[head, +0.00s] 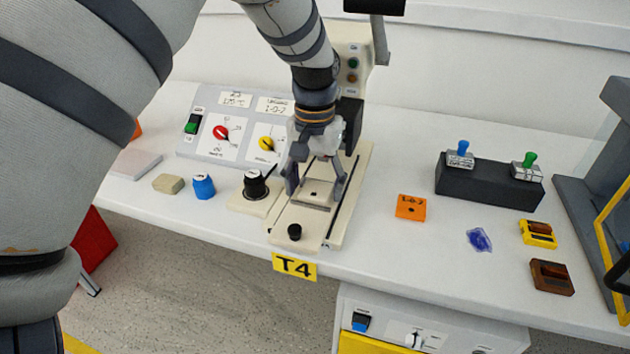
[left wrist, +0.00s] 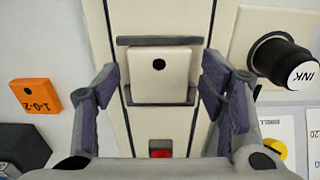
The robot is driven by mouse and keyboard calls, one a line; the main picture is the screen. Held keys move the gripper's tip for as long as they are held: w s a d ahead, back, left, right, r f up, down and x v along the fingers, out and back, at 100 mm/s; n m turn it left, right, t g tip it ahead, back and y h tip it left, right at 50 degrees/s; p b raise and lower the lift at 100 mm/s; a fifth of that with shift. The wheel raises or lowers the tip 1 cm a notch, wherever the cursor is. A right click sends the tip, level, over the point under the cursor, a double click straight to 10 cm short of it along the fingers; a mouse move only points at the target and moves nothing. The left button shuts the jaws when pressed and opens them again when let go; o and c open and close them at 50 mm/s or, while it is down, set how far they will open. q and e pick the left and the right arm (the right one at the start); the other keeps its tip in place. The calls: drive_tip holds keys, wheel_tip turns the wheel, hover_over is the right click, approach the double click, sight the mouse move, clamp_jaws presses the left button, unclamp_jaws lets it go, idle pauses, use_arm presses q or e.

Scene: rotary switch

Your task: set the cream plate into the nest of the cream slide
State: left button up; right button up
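The cream plate (left wrist: 158,76) has a dark round hole and lies on the cream slide (left wrist: 117,20), between the dark bars of the nest (left wrist: 160,41). It looks flat and roughly square to the bars; I cannot tell if it is fully seated. In the head view the plate (head: 317,187) shows below my left gripper (head: 315,193). The gripper is open, its fingers on either side of the plate, with visible gaps in the left wrist view. The slide (head: 290,221) has a black knob (head: 294,232) at its near end. My right gripper is not in view.
A control panel (head: 235,130) is behind. An orange 1-0-2 block (head: 410,207) lies to the right, before a dark stamp rack (head: 488,181).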

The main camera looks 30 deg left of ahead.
sight(314, 191)
use_arm(q)
wheel_tip(314, 191, up, 12)
idle(0.6)
drive_tip(key=shift+f, duration=0.1)
